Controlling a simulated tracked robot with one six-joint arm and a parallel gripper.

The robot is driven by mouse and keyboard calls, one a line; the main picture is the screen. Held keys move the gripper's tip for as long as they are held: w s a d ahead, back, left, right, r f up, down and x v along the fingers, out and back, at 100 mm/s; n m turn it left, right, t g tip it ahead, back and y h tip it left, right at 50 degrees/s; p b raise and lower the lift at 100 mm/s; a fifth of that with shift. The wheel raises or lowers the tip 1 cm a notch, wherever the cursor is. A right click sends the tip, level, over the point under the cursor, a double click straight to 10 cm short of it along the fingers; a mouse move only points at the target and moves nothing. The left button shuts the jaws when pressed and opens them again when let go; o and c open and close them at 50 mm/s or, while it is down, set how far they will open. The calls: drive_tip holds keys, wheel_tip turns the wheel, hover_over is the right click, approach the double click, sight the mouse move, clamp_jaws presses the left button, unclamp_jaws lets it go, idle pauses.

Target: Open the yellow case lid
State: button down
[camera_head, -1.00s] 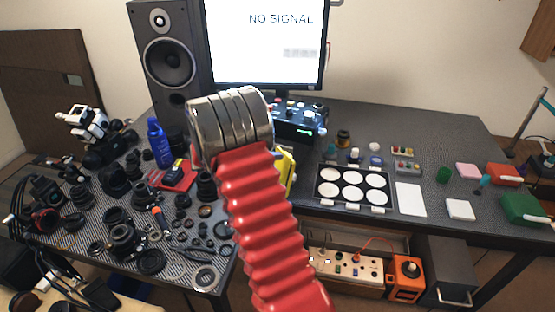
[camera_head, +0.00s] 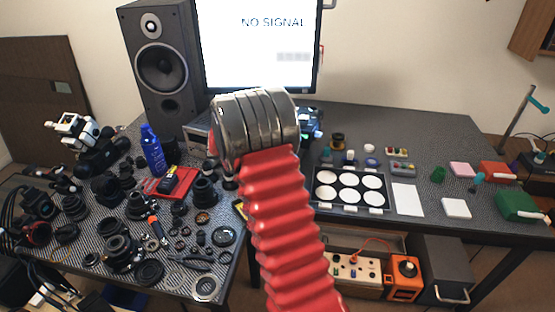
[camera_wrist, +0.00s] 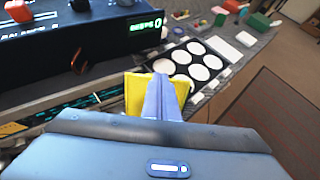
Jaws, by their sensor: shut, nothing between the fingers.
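The yellow case (camera_wrist: 136,98) shows in the wrist view as a yellow panel directly behind my fingers. I cannot tell whether this panel is the lid or how far it stands open. In the head view my arm hides most of the case, and only a small yellow edge (camera_head: 239,208) shows left of the arm. My gripper (camera_wrist: 162,82) is shut and empty, its blue fingers together in front of the yellow panel. I cannot tell whether they touch it. In the head view the fingers are hidden behind my arm.
A black device with a green display (camera_wrist: 146,24) stands close at the upper left of the wrist view. A tray of white discs (camera_head: 350,188) lies to the right. Many lens parts (camera_head: 120,245) crowd the left table. A white sheet (camera_head: 408,198) lies right of the tray.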

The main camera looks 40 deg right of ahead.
drive_tip(key=shift+a, duration=0.1)
drive_tip(key=v, duration=1.3)
drive_tip(key=shift+r, duration=0.55)
